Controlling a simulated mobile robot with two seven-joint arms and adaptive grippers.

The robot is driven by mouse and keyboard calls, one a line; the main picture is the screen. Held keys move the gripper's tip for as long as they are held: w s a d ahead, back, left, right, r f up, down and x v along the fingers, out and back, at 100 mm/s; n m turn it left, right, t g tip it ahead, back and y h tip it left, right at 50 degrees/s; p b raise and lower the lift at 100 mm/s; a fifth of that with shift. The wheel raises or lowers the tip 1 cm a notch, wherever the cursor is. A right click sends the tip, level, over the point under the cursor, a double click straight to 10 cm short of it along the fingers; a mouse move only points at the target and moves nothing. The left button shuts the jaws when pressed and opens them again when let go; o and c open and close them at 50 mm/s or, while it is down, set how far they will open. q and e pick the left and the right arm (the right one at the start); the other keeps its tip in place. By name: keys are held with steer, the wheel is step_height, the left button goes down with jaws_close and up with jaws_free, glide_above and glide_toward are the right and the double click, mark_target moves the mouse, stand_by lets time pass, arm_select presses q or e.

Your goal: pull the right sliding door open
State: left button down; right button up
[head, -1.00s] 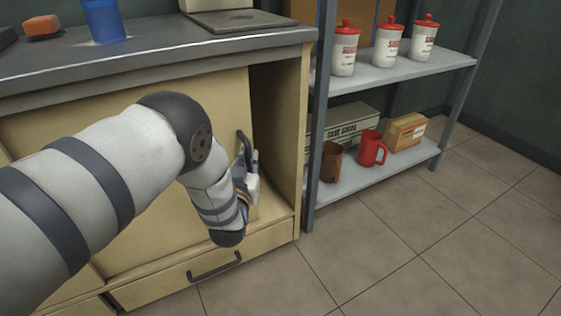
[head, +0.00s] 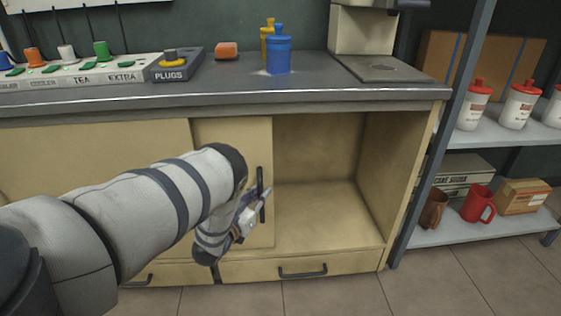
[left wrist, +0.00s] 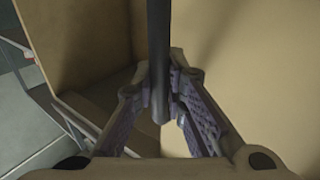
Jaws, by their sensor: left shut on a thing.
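The right sliding door (head: 235,145) is a beige panel that stands well to the left of the cabinet's right wall. A wide opening (head: 318,210) shows an empty interior to its right. The door's dark vertical handle (head: 260,180) is near its right edge. My left gripper (head: 258,209) is shut on this handle. In the left wrist view the handle (left wrist: 157,50) runs between the two purple-padded fingers (left wrist: 162,108), with the door panel (left wrist: 240,75) behind. My left forearm hides part of the doors. My right gripper is not in view.
A drawer (head: 345,266) with a dark handle lies below the opening. The grey countertop (head: 310,92) above carries blue and yellow bottles and a plug box. A metal shelf (head: 480,232) with mugs and jars stands close at the right.

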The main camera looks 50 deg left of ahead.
arm_select(q)
steer(key=shift+s+a+f, duration=0.1)
steer(key=shift+s+a, duration=0.4)
steer(key=shift+s, duration=0.25)
steer(key=c, duration=1.6)
jaws_free()
steer(key=v, duration=1.2)
